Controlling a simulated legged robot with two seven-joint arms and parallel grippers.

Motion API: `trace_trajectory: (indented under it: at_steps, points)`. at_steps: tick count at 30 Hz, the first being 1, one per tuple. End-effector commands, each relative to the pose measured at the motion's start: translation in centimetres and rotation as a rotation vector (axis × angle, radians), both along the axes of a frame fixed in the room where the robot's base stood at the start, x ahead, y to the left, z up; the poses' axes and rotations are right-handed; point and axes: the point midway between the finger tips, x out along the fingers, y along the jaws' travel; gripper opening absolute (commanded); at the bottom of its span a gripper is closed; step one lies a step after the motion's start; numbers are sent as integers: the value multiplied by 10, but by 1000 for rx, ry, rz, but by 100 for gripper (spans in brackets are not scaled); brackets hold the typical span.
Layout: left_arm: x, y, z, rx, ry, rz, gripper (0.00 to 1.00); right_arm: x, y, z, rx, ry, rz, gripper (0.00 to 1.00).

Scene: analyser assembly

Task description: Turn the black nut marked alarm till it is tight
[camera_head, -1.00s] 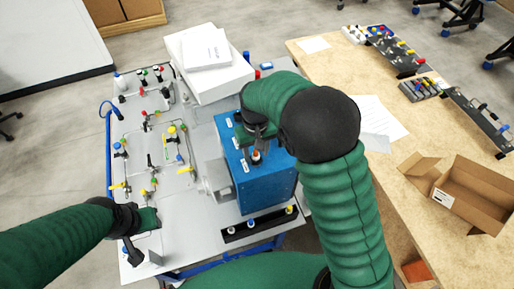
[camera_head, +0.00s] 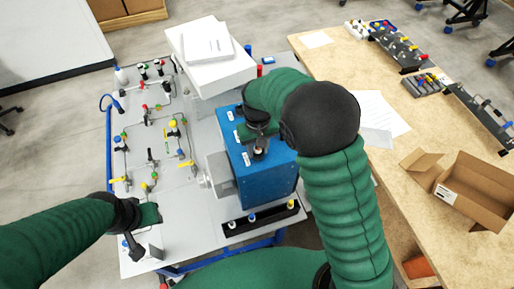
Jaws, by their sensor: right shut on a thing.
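The blue analyser box (camera_head: 268,186) stands on the grey panel table, with small white labels along its top left edge. My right gripper (camera_head: 259,153) points down at the top of the box and is shut on a small dark nut there. The nut is mostly hidden by the fingers, and its marking cannot be read. My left gripper (camera_head: 139,248) is low at the left, over the front left corner of the panel, away from the box. Its fingers are too small and dark to tell whether they are open.
A black rack with coloured caps (camera_head: 262,218) lies in front of the box. White boxes (camera_head: 211,62) stand behind it. Tubing and valves (camera_head: 150,140) cover the panel's left. A wooden table (camera_head: 440,130) at right holds papers and an open carton (camera_head: 470,192).

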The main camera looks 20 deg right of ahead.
Motion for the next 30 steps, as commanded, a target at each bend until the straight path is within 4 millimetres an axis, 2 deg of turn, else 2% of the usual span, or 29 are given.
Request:
trace_trajectory:
  at_steps: [4, 15, 30]
  points:
    - [0, 0, 17, 0, 0, 0, 36, 0, 1, 6, 1, 1, -192, 0]
    - [0, 0, 54, 0, 0, 0, 36, -1, 1, 6, 0, -2, -833, 0]
    - [0, 0, 104, 0, 0, 0, 36, -1, 0, 6, -2, -5, -1596, 0]
